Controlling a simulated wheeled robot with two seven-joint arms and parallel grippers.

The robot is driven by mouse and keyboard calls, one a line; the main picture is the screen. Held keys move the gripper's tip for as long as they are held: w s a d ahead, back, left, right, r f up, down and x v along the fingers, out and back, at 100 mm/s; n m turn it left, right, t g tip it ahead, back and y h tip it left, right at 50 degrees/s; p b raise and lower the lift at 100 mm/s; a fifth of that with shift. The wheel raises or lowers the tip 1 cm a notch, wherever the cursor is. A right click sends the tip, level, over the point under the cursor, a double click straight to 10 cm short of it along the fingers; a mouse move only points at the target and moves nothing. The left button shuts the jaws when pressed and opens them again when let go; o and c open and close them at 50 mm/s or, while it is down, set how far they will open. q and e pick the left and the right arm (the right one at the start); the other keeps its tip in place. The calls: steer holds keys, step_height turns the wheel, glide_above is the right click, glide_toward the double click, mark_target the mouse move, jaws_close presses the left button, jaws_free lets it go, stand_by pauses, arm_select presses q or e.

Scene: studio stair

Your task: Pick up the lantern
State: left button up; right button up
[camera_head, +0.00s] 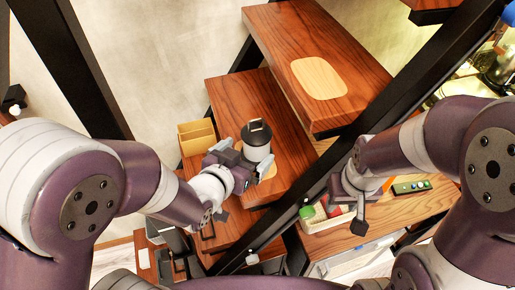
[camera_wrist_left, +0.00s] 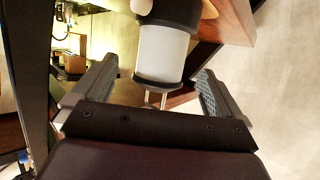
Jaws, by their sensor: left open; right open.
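The lantern (camera_head: 257,142) has a black top with a handle and a pale body, and stands upright on a wooden stair step (camera_head: 287,150). It also shows in the left wrist view (camera_wrist_left: 165,50), with its white body and black bands. My left gripper (camera_head: 246,160) is open at the lantern, with one finger on each side of it. In the left wrist view gaps show between the fingers and the body, so it is not gripped. My right gripper (camera_head: 345,207) is open and empty, further right, over the lower wooden surface.
A tan open box (camera_head: 197,137) stands left of the lantern. A higher step (camera_head: 355,75) carries a pale wooden pad (camera_head: 320,78). A black diagonal stair beam (camera_head: 395,95) runs between my arms. A white tray (camera_head: 330,220) with small items sits below my right gripper.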

arm_select(q)
steer(key=shift+w+f, duration=0.25)
steer(key=shift+w, duration=0.3)
steer(key=shift+w+f, duration=0.1)
steer(key=shift+w, duration=0.25)
steer(key=p+x, duration=0.1)
steer(key=x, duration=0.1)
steer(key=p+x, duration=0.1)
steer(key=x, duration=0.1)
steer(key=shift+w+d+f, duration=0.1)
steer(key=shift+d+f, duration=0.05)
steer(key=shift+d, duration=0.4)
steer(key=shift+w+f, duration=0.1)
steer(key=shift+w, duration=0.05)
steer(key=shift+a, duration=0.25)
steer(key=c, duration=0.9)
steer(key=shift+c, duration=1.6)
steer(key=shift+r, duration=0.25)
steer(key=r+b, duration=0.1)
steer(key=r, duration=0.8)
steer(key=shift+s+b, duration=0.2)
steer(key=shift+b, duration=0.15)
steer(key=shift+r, duration=0.25)
steer(key=shift+w, duration=0.15)
arm_select(e)
steer(key=shift+w+a+r, duration=0.1)
steer(key=shift+r, duration=0.05)
